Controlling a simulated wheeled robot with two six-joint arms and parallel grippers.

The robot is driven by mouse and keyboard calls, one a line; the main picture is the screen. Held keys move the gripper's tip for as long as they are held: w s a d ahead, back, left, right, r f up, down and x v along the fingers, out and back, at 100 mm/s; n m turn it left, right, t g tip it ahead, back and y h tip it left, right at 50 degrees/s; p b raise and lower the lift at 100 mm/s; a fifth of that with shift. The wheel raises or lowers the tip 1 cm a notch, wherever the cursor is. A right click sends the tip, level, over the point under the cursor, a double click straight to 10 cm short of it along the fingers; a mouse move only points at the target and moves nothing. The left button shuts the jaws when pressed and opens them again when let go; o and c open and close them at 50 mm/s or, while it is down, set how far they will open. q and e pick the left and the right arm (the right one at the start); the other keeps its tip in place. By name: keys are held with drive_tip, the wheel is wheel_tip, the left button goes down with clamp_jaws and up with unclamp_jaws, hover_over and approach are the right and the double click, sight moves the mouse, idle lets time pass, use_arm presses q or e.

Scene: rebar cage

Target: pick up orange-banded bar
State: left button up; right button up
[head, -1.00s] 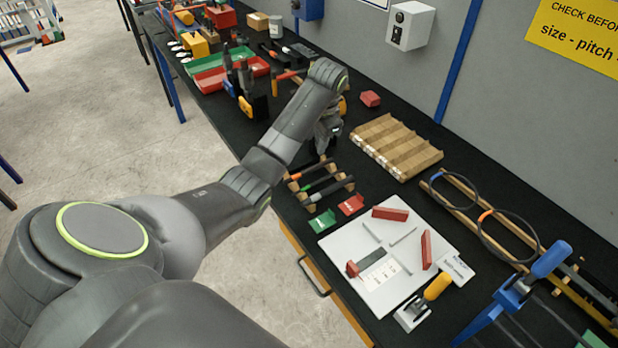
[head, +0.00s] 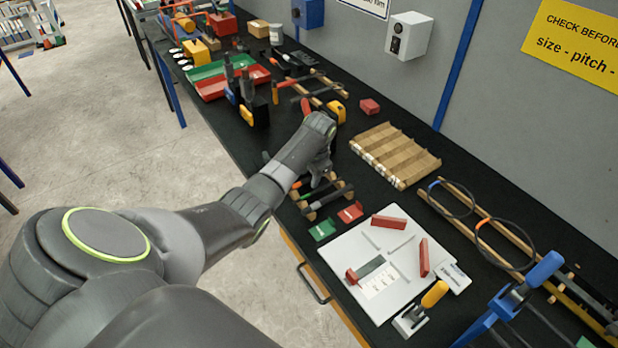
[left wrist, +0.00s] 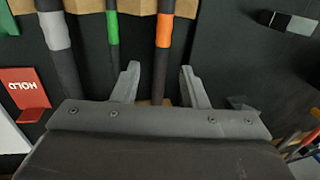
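The orange-banded bar (left wrist: 163,40) is dark with an orange band and lies in the wooden rack with other bars. In the left wrist view it runs between the two fingers of my left gripper (left wrist: 160,82), with a gap on each side. In the head view my left gripper (head: 318,168) is over the far end of the rack and hides most of this bar. A green-banded bar (left wrist: 113,35) and a grey-banded bar (left wrist: 58,40) lie to its left. My right gripper is not in view.
A red HOLD marker (left wrist: 24,90) and a green marker (head: 322,229) stand beside the rack. A white board (head: 350,248) with red blocks lies nearer, and a slotted wooden tray (head: 398,155) lies to the right. Hammers and trays stand farther back.

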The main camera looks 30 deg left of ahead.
sight(310, 178)
use_arm(q)
clamp_jaws()
idle(0.4)
wheel_tip(310, 178, up, 7)
drive_tip(key=b, duration=0.4)
drive_tip(key=shift+r+b, duration=0.15)
drive_tip(key=shift+b, duration=0.2)
drive_tip(key=shift+w, duration=0.1)
